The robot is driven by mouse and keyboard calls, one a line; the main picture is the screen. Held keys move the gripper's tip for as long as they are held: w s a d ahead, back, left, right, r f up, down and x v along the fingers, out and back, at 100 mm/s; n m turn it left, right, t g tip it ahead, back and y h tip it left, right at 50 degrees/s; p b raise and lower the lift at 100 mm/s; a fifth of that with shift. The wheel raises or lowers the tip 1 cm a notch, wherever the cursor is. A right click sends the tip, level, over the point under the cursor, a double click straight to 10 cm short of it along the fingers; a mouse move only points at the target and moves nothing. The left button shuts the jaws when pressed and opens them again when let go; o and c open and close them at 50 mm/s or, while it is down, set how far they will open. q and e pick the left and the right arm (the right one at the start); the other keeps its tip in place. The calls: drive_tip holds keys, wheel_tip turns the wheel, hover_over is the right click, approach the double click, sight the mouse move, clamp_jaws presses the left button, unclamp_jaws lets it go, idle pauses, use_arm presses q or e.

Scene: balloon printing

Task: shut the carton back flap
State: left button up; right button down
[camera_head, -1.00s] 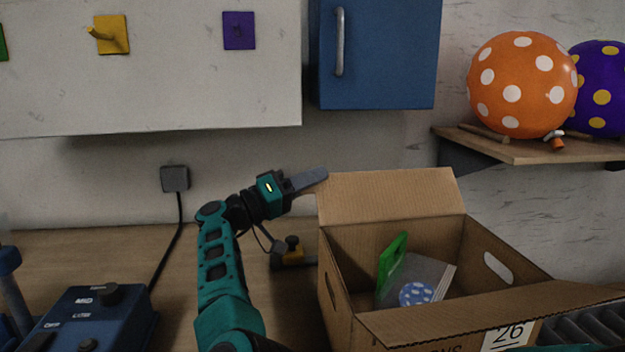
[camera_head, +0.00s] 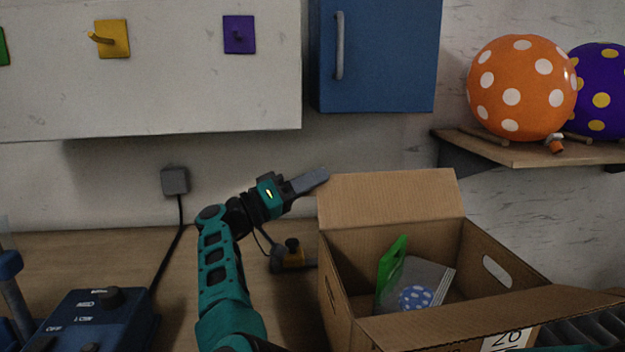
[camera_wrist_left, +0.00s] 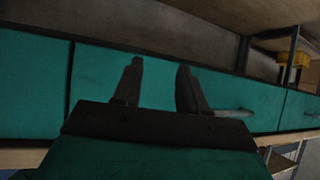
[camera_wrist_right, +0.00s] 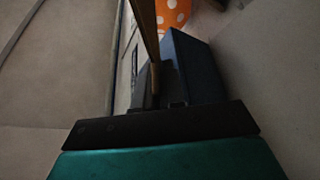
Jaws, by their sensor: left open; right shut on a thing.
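The open brown carton (camera_head: 345,285) stands on the bench at the lower right of the head view. Its back flap (camera_head: 390,198) stands raised behind the opening. My right gripper (camera_head: 314,180) is at the flap's upper left corner, shut on its left edge. The flap shows edge-on as a brown strip (camera_wrist_right: 147,35) at the fingers in the right wrist view. My left gripper (camera_wrist_left: 158,85) is open and empty before teal panels in the left wrist view. It is outside the head view.
In the carton are a green item (camera_head: 391,265) and a clear packet with a blue dotted picture (camera_head: 416,297). A blue cabinet (camera_head: 385,55) hangs above. A wooden shelf (camera_head: 520,152) holds an orange balloon (camera_head: 522,85). A blue control box (camera_head: 95,318) stands left.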

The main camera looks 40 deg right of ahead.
drive_tip(key=shift+s+a+r+m+g, duration=0.2)
drive_tip(key=shift+s+r+m+g, duration=0.2)
drive_tip(key=shift+m, duration=0.3)
drive_tip(key=shift+s+a+r+m, duration=0.15)
drive_tip(key=shift+s+m, duration=0.1)
drive_tip(key=shift+m, duration=0.35)
use_arm(q)
drive_tip(key=shift+s+a+f, duration=0.15)
drive_tip(key=shift+s+a, duration=0.15)
use_arm(e)
drive_tip(key=shift+s+a+m+g, duration=0.15)
drive_tip(key=shift+s+m+g, duration=0.15)
drive_tip(key=shift+m+g, duration=0.35)
drive_tip(key=c, duration=1.3)
unclamp_jaws()
